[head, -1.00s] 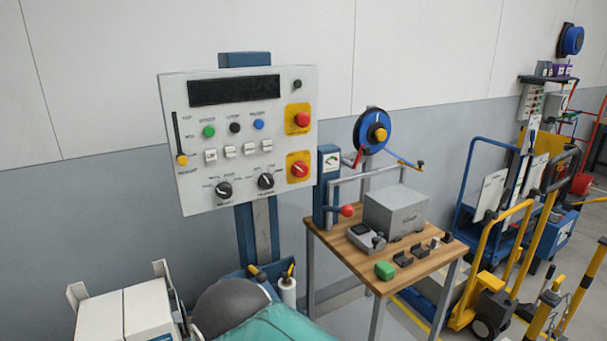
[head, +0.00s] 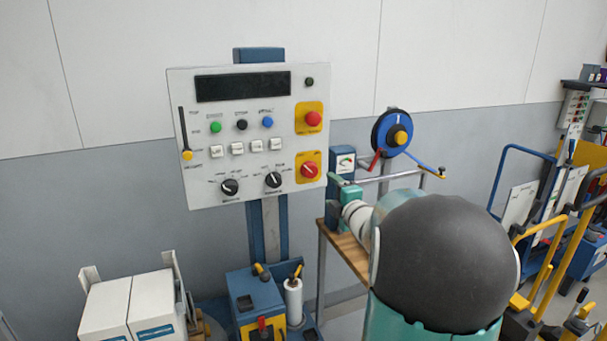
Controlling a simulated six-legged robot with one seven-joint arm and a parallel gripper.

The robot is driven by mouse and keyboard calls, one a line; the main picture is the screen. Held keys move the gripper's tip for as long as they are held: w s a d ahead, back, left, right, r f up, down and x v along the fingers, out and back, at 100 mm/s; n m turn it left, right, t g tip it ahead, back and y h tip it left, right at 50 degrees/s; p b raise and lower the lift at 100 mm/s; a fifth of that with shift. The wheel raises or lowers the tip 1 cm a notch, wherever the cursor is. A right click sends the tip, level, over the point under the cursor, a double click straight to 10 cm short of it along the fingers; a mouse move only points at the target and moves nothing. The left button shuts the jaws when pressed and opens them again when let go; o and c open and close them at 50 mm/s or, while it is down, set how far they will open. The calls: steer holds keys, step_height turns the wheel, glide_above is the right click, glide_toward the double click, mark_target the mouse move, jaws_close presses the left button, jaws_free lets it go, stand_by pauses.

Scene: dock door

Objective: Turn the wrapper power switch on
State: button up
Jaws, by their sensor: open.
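The wrapper's control panel (head: 205,135) is a pale upright board on a blue post. Low on its right side, a red rotary switch (head: 309,170) with a pale pointer mark sits on a yellow plate; it looks like the power switch, and its mark slants. A plain red button (head: 313,118) is on another yellow plate above it. My gripper (head: 338,184), with teal fingers, is open and empty in the head view, just right of the panel's lower right edge. It appears apart from the switch; the depth between them is hard to tell.
Two black knobs (head: 230,187), white push buttons and a yellow-tipped slider (head: 187,154) share the panel. A blue reel (head: 393,132) and a wooden bench (head: 346,252) stand to the right, the bench mostly hidden by my arm. White boxes (head: 130,307) are below left.

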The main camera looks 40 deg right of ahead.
mark_target(312, 172)
steer(key=x, duration=1.3)
steer(key=shift+w+d+f, duration=0.2)
steer(key=shift+w+d, duration=0.1)
steer(key=c, duration=1)
